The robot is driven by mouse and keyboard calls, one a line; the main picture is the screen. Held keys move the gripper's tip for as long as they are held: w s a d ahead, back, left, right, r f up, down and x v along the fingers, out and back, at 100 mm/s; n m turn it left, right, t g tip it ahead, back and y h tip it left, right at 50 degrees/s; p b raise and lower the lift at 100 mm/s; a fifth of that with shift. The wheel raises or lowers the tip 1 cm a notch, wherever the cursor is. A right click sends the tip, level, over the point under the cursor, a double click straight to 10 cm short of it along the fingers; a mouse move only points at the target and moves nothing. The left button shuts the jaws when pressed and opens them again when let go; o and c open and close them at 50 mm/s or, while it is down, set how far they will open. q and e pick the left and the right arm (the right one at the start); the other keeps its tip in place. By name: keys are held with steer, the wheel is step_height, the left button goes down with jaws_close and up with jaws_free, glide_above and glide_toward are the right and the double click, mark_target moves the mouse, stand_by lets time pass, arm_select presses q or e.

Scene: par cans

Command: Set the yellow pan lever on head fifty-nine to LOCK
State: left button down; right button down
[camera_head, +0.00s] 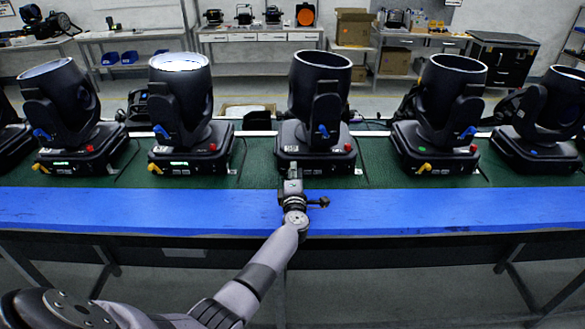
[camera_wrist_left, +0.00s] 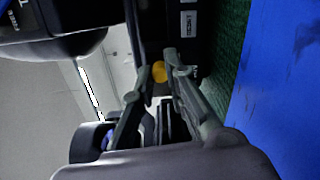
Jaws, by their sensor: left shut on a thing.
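A black moving head (camera_head: 318,105) stands upright at the middle of the row, with a blue lever (camera_head: 323,131) on its yoke and a red part (camera_head: 348,148) on its base. Its number is too small to read. My left gripper (camera_head: 292,172) reaches the front of its base and covers the spot where neighbouring heads show their yellow lever. In the left wrist view the yellow pan lever (camera_wrist_left: 159,71) sits between the fingertips of my left gripper (camera_wrist_left: 158,66), which is shut on it. The lever's LOCK marking is not readable. My right gripper is not in view.
Similar heads with yellow levers stand at left (camera_head: 180,110) and right (camera_head: 445,110) on a green mat (camera_head: 258,165). Workbenches (camera_head: 265,38) line the back.

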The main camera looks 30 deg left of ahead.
arm_select(q)
steer(key=shift+d+f+m, duration=0.15)
steer(key=shift+f+m, duration=0.05)
steer(key=shift+m, duration=0.2)
steer(key=c, duration=1.6)
jaws_free()
steer(key=shift+w, duration=0.1)
steer(key=shift+r, duration=0.1)
steer(key=shift+s+d, duration=0.2)
steer(key=shift+s, duration=0.1)
steer(key=v, duration=1.1)
steer(key=shift+s, duration=0.2)
